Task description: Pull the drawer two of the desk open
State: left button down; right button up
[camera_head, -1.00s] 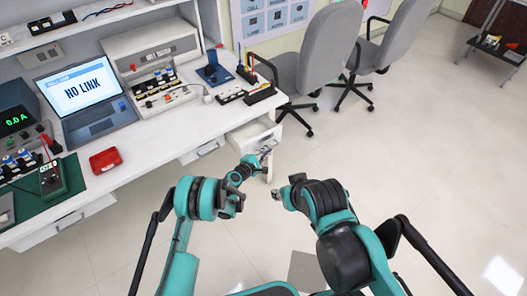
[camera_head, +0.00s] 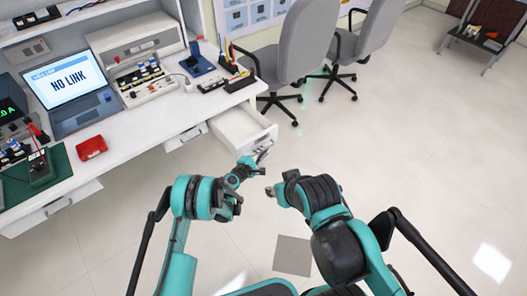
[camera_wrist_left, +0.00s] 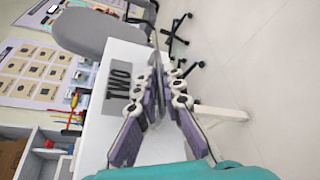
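Drawer two (camera_head: 239,127) is the white drawer under the desk's right end, pulled well out with its empty inside showing. In the left wrist view its front carries a grey "TWO" label (camera_wrist_left: 118,84). My left gripper (camera_head: 264,153) is at the drawer front in the head view. In the wrist view the left fingers (camera_wrist_left: 155,85) come together at the front, shut on the drawer handle, which they largely hide. My right gripper (camera_head: 270,190) is apart from the drawer, in front of it; its fingers are too small to read.
The white desk (camera_head: 135,132) holds a laptop (camera_head: 75,95), a red case (camera_head: 91,147) and devices. Other drawers (camera_head: 186,137) are shut. Grey chairs (camera_head: 305,40) stand beyond the desk's right end.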

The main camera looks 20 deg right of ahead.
aim_at(264, 135)
pick_arm(q)
jog(key=c, duration=1.9)
grip_release()
notch_tip(264, 135, up, 10)
